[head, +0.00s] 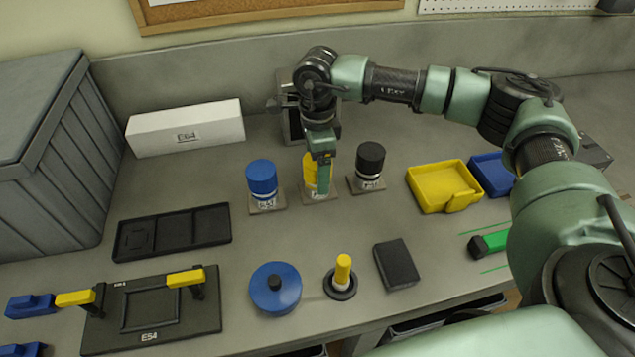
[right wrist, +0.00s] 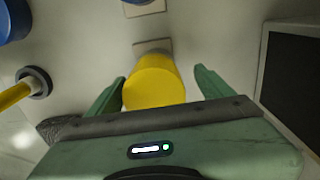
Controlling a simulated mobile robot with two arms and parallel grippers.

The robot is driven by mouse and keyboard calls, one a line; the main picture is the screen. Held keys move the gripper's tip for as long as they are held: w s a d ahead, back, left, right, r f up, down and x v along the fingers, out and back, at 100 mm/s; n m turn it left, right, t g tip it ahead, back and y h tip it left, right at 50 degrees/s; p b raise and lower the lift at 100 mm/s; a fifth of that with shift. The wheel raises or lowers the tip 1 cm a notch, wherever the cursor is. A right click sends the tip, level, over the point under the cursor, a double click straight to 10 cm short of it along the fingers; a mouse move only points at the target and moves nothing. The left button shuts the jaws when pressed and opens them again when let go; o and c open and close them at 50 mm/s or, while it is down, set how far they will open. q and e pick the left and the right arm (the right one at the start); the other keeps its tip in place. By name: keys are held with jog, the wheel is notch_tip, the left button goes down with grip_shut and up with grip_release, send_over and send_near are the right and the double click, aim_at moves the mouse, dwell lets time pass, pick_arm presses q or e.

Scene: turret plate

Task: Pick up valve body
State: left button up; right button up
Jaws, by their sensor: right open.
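Three capped cylinders stand in a row on small square plates: a blue one (head: 262,180), a yellow one (head: 309,172) and a black one (head: 369,163). None carries a readable name, so the valve body is most likely the yellow cylinder under my right gripper. My right gripper (head: 323,172) points down at the yellow cylinder and partly hides it. In the right wrist view the yellow cylinder (right wrist: 155,83) stands between the two spread fingers of the open gripper (right wrist: 160,88), with a gap visible on the right side. My left gripper is not in view.
A blue round lid (head: 275,290), a yellow peg in a black ring (head: 342,275) and a black block (head: 397,264) lie in front. A yellow tray (head: 444,187) is at right, a black tray (head: 172,232) at left. A white box (head: 185,127) stands behind.

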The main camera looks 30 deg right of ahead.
jog(key=f+p, duration=0.1)
jog(key=f, duration=0.2)
jog(key=shift+s+a+f+p, duration=0.15)
jog(key=shift+s+f+p, duration=0.15)
jog(key=shift+s+p, duration=0.05)
jog(key=shift+w+f, duration=0.1)
jog(key=shift+f, duration=0.35)
jog(key=shift+r, duration=0.1)
grip_shut()
